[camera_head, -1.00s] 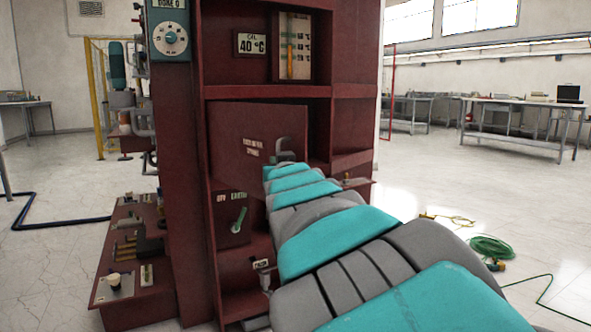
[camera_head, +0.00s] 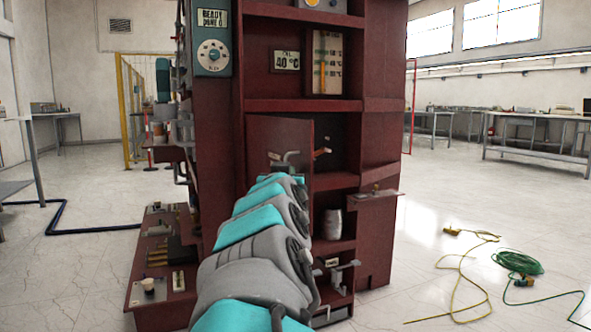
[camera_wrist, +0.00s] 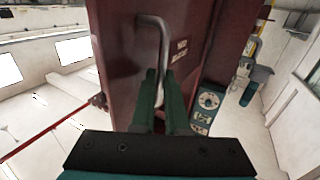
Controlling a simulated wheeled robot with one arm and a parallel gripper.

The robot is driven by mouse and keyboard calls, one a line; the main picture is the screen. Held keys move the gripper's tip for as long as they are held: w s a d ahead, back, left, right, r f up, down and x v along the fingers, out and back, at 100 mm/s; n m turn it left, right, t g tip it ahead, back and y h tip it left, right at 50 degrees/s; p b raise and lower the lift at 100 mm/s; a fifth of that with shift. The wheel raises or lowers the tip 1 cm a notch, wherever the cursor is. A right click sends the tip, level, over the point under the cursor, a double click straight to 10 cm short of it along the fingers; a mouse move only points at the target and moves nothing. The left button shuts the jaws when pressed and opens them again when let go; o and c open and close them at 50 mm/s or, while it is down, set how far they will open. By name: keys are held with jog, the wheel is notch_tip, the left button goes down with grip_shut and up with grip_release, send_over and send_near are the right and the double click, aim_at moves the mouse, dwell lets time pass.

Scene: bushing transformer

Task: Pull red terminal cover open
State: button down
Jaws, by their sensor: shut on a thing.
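The red terminal cover (camera_head: 270,128) is a dark red panel on the front of the red cabinet. It stands partly open, swung out from its left side, and a dark compartment (camera_head: 340,140) shows at its right. A grey bent handle (camera_wrist: 155,38) sticks out from the cover (camera_wrist: 125,50) in the wrist view; it shows small in the head view (camera_head: 291,156). My gripper (camera_wrist: 161,82) has its green fingers closed on the handle. In the head view my arm hides the cover's lower part and most of the gripper.
Below the compartment are shelves with a pale jar (camera_head: 333,224) and small fittings. A ledge (camera_head: 375,194) juts out at the right. A low red bench (camera_head: 162,255) with parts stands at the left. Yellow and green cables (camera_head: 517,263) lie on the floor at the right.

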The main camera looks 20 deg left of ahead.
jog(key=shift+w+f, duration=0.2)
jog(key=shift+f, duration=0.55)
jog(key=c, duration=1.3)
grip_release()
jog(key=shift+w+f, duration=0.1)
jog(key=o, duration=0.4)
jog(key=shift+r, duration=0.2)
